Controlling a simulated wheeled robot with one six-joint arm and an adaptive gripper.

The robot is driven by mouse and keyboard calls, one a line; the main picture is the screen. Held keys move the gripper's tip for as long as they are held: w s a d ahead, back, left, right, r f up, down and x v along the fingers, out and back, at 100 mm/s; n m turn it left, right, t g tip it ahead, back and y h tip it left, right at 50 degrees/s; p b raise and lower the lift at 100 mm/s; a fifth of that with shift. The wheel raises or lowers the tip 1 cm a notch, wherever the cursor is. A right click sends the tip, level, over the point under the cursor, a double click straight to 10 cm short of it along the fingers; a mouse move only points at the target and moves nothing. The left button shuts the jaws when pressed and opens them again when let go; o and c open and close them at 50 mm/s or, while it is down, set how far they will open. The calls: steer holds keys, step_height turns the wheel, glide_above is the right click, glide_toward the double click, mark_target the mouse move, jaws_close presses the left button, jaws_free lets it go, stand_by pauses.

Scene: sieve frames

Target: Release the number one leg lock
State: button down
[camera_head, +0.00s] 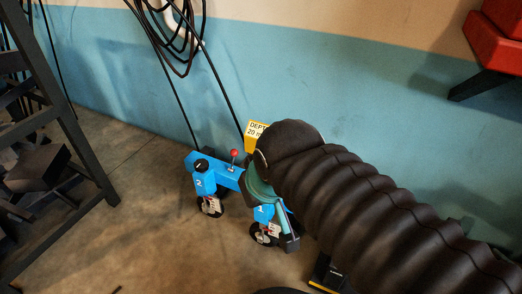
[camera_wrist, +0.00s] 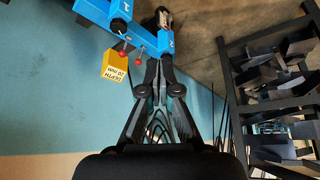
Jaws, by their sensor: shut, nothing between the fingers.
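A blue frame (camera_head: 226,177) stands on the floor by the wall. Its leg marked 1 (camera_head: 262,212) is partly hidden by my arm; its leg marked 2 (camera_head: 199,184) is clear on the left. Each leg has a dark round foot and a pale label. A red-knobbed lever (camera_head: 234,154) rises from the beam. In the wrist view, the blue frame (camera_wrist: 98,12) is at the upper left, with two red knobs (camera_wrist: 138,61) and the leg marked 2 (camera_wrist: 166,40). My gripper (camera_wrist: 159,62) is shut and empty, its tips close to that end in the picture; contact cannot be told.
A yellow depth block (camera_wrist: 114,68), marked 20 mm, sits beside the frame. Black cables (camera_head: 185,40) hang on the blue wall. A dark rack (camera_head: 75,150) stands at the left. A red object (camera_head: 495,40) is at the upper right. Floor left of the frame is open.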

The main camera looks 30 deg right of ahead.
steer(key=w+d+m+g, duration=0.15)
steer(key=w+d, duration=0.25)
steer(key=w, duration=0.7)
steer(key=w+d+m+g, duration=0.1)
steer(key=w+d+m, duration=0.25)
steer(key=w, duration=0.75)
steer(key=w+d+f+m+g+b, duration=0.1)
steer(key=w+d+f, duration=0.5)
steer(key=w+f, duration=0.3)
steer(key=w+d+f+m+g, duration=0.1)
steer(key=w+d+f+m, duration=0.1)
steer(key=w+d+f, duration=0.5)
step_height(320, 180, down, 2)
steer(key=shift+w+d+f+b, duration=0.1)
steer(key=shift+w+d+b, duration=0.2)
steer(key=shift+w, duration=0.9)
steer(key=shift+a, duration=0.1)
